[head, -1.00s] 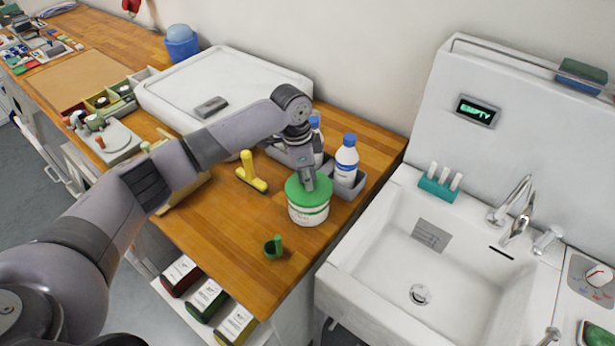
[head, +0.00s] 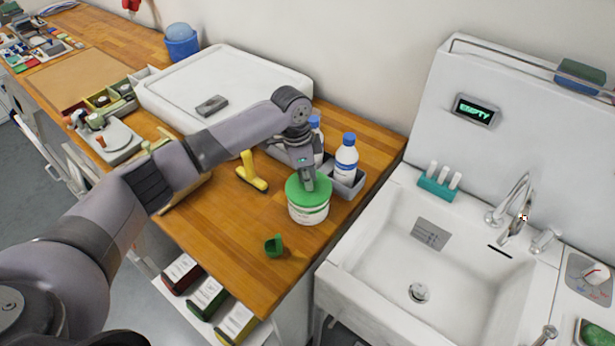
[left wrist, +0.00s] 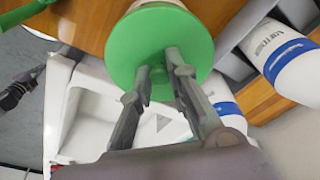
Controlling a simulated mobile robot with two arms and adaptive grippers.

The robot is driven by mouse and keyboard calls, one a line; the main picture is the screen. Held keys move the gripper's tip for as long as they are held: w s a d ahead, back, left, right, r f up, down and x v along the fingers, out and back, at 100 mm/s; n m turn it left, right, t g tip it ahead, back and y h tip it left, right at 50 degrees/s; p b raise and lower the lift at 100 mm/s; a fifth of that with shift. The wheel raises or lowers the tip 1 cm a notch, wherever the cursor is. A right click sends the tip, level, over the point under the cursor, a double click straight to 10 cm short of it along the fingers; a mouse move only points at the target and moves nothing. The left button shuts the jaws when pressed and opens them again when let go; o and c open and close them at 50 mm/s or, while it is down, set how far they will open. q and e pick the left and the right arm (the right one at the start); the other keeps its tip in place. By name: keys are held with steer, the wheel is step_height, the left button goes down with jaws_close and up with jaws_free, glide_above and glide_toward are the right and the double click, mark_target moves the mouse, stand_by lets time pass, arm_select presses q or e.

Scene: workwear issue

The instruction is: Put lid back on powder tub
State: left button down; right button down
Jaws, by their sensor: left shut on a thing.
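My right gripper is not in view.
A green scoop (head: 273,245) lies on the counter in front of the tub. White bottles with blue caps (head: 346,158) stand in a grey caddy (head: 349,187) close behind it. A yellow tool (head: 252,172) lies to the left. The sink (head: 465,265) is to the right.

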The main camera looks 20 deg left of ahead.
arm_select(q)
steer(key=shift+p, duration=0.45)
stand_by(0.5)
steer(key=c, duration=1.5)
jaws_free()
steer(key=shift+o, duration=0.3)
steer(key=o, duration=0.5)
steer(key=shift+r, duration=0.1)
